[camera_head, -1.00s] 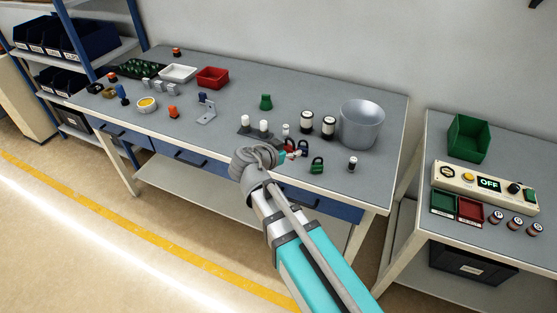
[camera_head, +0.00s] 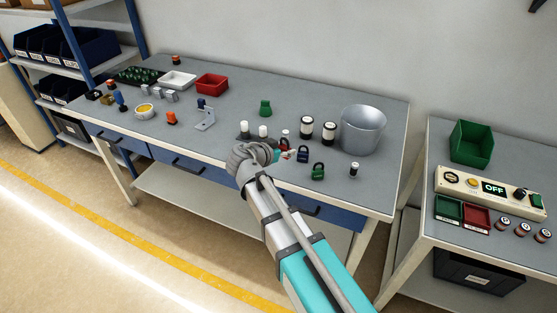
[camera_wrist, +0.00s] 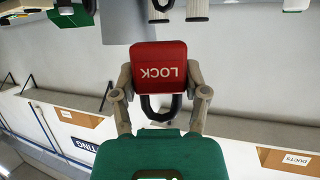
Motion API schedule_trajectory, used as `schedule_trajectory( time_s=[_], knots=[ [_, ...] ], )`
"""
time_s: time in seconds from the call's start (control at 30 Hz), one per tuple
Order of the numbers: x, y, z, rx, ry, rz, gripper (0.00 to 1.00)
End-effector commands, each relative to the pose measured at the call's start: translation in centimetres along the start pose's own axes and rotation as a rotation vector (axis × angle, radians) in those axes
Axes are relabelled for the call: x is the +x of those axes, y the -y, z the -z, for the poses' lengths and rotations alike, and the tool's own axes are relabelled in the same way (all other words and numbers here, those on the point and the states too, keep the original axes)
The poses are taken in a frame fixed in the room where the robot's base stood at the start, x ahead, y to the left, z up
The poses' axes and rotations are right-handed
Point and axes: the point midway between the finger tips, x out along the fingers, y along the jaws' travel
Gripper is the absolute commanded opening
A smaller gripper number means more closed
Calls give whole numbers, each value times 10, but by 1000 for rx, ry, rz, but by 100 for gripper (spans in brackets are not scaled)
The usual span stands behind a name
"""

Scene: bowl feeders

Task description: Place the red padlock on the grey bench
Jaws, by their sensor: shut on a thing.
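The red padlock (camera_wrist: 160,70) fills the middle of the wrist view, with the word LOCK upside down and its dark shackle toward my palm. My gripper (camera_wrist: 160,85) is shut on its body from both sides. In the head view my gripper (camera_head: 284,155) is near the front edge of the grey bench (camera_head: 325,97), with only a small bit of red showing at its tip. The padlock appears over the bench top near the edge; I cannot tell whether it touches the surface.
A blue padlock (camera_head: 303,155) and a green padlock (camera_head: 318,171) stand just right of my gripper. White-topped cylinders (camera_head: 263,131) and black-and-white cylinders (camera_head: 306,127) stand behind, with a metal bucket (camera_head: 363,130) to the right. The bench's front strip left of my gripper is clear.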

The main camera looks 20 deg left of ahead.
Motion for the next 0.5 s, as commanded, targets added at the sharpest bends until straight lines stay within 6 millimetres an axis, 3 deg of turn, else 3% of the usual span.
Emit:
schedule_trajectory(
  time_s=[0.17, 0.5],
  knots=[
    [26, 30, -9, 0, 0, 1, 2],
    [52, 49, -34, -1, 0, 1, 1]
  ],
)
